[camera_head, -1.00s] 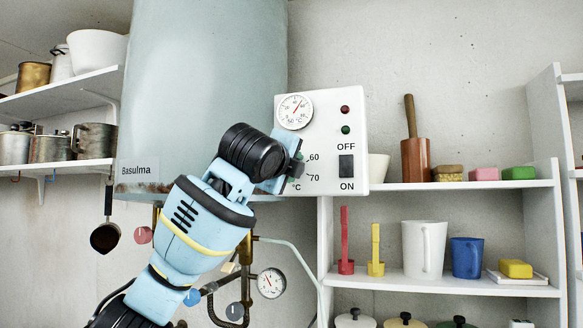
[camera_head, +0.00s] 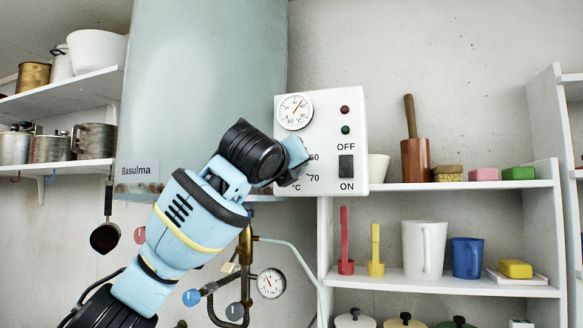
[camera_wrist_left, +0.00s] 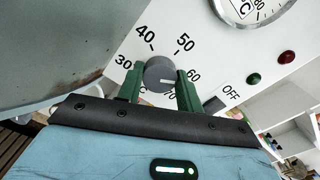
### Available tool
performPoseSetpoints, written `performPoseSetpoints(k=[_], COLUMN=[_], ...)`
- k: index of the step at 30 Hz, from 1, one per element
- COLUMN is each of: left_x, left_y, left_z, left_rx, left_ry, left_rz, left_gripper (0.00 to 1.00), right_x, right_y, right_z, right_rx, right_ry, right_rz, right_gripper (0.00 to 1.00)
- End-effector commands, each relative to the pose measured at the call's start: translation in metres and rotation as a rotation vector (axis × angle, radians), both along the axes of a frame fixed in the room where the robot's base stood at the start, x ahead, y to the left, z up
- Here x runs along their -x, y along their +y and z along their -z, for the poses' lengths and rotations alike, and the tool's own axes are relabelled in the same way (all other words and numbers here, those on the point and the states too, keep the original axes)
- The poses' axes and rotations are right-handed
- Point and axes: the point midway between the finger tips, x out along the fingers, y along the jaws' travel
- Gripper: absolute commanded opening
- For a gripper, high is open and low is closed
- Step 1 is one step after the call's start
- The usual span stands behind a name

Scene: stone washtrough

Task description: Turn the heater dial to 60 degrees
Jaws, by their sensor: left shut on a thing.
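The heater dial (camera_wrist_left: 159,73) is a round grey knob on the white control panel (camera_head: 328,104). In the left wrist view, the numbers 30, 40, 50, 60 and 70 are printed around it. A faint pale mark on its face seems to lie toward the 60 side, but I cannot read it exactly. My left gripper (camera_wrist_left: 161,79) is shut on the dial, one green finger on each side. In the head view my left wrist covers the dial; the 60 and 70 labels show beside it.
A round gauge (camera_head: 294,111), two lamps and a black OFF/ON switch (camera_head: 346,168) are on the panel. The boiler tank (camera_head: 205,80) stands left of it. Shelves with cups and pots flank both sides. Pipes and a pressure gauge (camera_head: 271,283) are below.

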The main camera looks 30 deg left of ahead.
Motion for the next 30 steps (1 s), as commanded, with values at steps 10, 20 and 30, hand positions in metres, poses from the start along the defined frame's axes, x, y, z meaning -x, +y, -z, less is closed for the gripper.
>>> performPoseSetpoints(k=[10,20,30], left_x=[-0.0003,-0.0002,0.0014], left_y=[-0.0001,-0.0001,-0.0005], left_z=[0.0007,0.0005,-0.0001], left_rx=[-0.021,-0.02,-0.02], left_ry=[0.007,0.006,0.004], left_rz=[0.0,0.0,0.001], left_gripper=[0.13,0.54,0.58], right_x=[0.0001,0.0,0.0], right_y=[0.0,-0.0001,-0.0001], right_z=[0.0001,0.0001,0.0001], right_rx=[0.0,0.0,0.0], right_ry=[0.0,0.0,0.0], right_rz=[0.0,0.0,0.0], right_gripper=[0.36,0.36,0.36])
